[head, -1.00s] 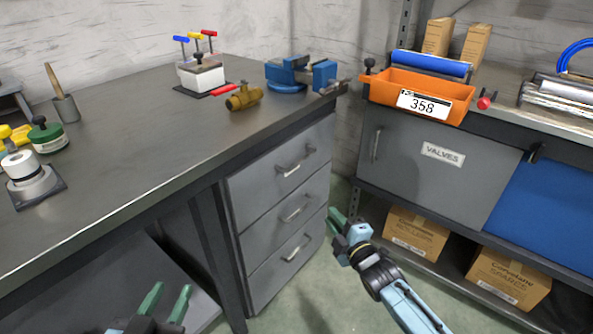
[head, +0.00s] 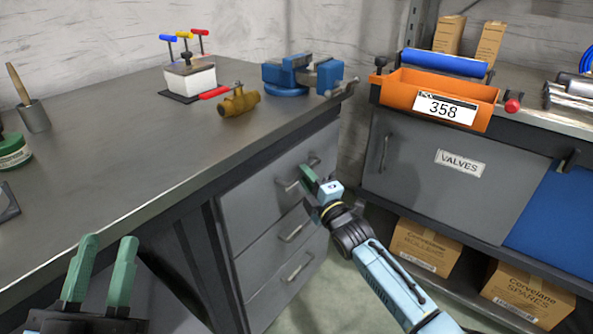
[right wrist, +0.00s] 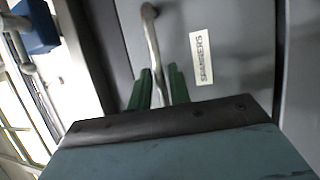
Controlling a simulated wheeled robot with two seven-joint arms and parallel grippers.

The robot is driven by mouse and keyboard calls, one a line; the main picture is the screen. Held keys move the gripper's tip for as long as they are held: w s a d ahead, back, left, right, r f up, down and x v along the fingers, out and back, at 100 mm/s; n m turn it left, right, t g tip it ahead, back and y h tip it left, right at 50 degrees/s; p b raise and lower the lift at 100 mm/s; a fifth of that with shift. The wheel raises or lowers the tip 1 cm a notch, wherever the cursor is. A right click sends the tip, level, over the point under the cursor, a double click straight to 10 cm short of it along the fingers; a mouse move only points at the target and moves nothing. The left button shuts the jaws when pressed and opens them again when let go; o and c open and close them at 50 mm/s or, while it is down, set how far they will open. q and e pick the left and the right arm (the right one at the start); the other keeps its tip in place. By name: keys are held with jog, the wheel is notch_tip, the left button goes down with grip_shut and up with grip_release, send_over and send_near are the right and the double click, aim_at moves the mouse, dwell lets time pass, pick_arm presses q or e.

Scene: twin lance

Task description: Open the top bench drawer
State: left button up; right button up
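The grey top bench drawer (head: 248,205) is the upper of three in the bench and looks flush with its front. Its metal bar handle (head: 288,184) is partly hidden by my right gripper (head: 311,182), which is at the handle's right part. In the right wrist view the handle (right wrist: 152,40) runs between the green fingertips of my right gripper (right wrist: 158,84), with a small gap showing beside the bar. A label reading SPANNERS (right wrist: 201,58) is on the drawer face. My left gripper (head: 101,262) is open and empty in front of the bench at lower left.
The bench top (head: 130,150) carries a blue vise (head: 290,76), a brass valve (head: 238,103) and a white block with coloured handles (head: 190,78). At right stands a cabinet labelled VALVES (head: 450,180), with an orange bin (head: 400,95) on top and cardboard boxes (head: 425,248) below.

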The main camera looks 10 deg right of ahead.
jog(key=shift+x, duration=0.8)
jog(key=shift+c, duration=0.5)
jog(key=shift+s, duration=0.1)
grip_shut()
